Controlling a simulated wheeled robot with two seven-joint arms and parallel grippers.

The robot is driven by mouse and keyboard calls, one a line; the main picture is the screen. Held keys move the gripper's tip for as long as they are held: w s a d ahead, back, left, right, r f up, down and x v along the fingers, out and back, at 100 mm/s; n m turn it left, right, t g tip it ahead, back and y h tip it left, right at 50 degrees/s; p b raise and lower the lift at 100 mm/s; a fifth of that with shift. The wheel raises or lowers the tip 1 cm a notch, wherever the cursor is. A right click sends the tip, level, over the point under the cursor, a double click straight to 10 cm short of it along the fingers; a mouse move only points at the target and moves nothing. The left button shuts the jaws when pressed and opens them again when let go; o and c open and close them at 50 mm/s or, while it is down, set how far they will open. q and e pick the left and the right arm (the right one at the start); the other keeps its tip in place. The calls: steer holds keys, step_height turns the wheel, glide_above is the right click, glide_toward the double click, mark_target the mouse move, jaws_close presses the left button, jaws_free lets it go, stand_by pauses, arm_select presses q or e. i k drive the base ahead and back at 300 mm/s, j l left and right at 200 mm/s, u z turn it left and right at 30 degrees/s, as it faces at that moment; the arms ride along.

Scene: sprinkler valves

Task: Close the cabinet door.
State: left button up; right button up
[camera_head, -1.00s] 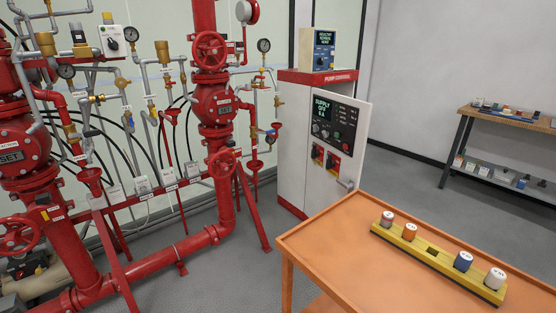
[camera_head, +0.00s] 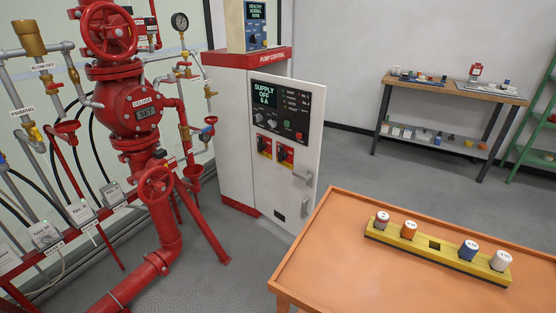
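The pump control cabinet (camera_head: 232,130) is a white cabinet with a red top band, standing right of the red valve pipes. Its door (camera_head: 287,150) carries a display reading "SUPPLY OFF", small lights, knobs and two red-and-yellow switches. The door stands ajar, with its right edge swung out from the cabinet body. A grey handle (camera_head: 304,177) sits on the right part of the door. Neither of my grippers shows in the view.
An orange table (camera_head: 340,235) stands in front at the right, near the door's lower right side. It bears a yellow rack (camera_head: 430,252) with several labelled cylinders. Red pipes and a handwheel (camera_head: 156,190) stand left of the cabinet. A workbench (camera_head: 450,92) and green shelf (camera_head: 535,130) are at the back right.

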mark_target(285, 198)
steer(key=i+j+z, duration=0.15)
steer(key=j, duration=0.25)
steer(key=i+j+z, duration=0.15)
steer(key=j, duration=0.25)
steer(key=j+z, duration=0.15)
steer(key=j, duration=0.25)
steer(key=i+j+z, duration=0.4)
steer(key=i+j, duration=0.2)
steer(key=i+j+z, duration=0.4)
steer(key=i+j, duration=0.25)
steer(key=j, duration=0.15)
